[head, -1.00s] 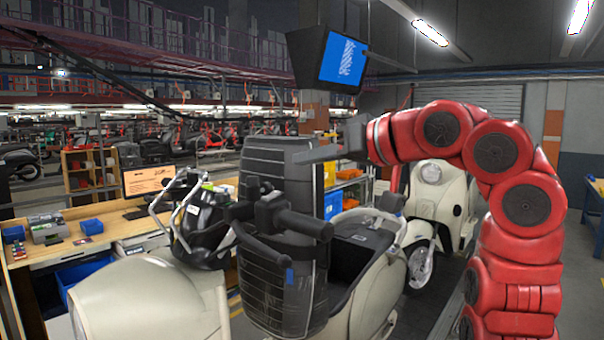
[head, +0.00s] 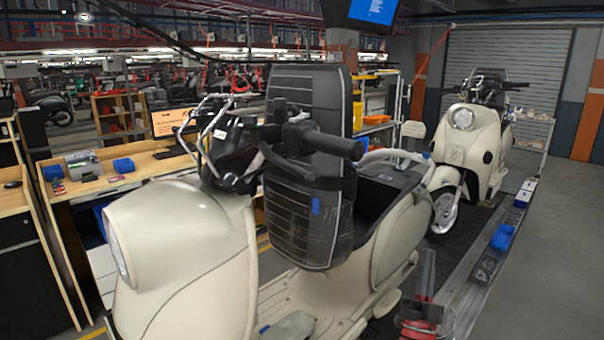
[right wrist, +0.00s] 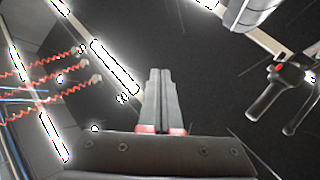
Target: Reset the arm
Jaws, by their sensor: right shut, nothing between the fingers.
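My right gripper (head: 427,256) stands low in the head view, right of the near scooter's footboard, with its fingers pointing up. The right wrist view shows its two fingers (right wrist: 160,72) together with nothing between them, against the dark ceiling. The rest of my right arm is almost wholly below the head view. My left gripper does not show.
A cream scooter (head: 190,262) with a tall dark slatted panel (head: 308,220) stands close in front. Its handlebar grip (head: 337,142) juts right. A second scooter (head: 470,150) stands behind on the conveyor. A wooden workbench (head: 130,172) is at left. Grey floor (head: 545,255) at right is clear.

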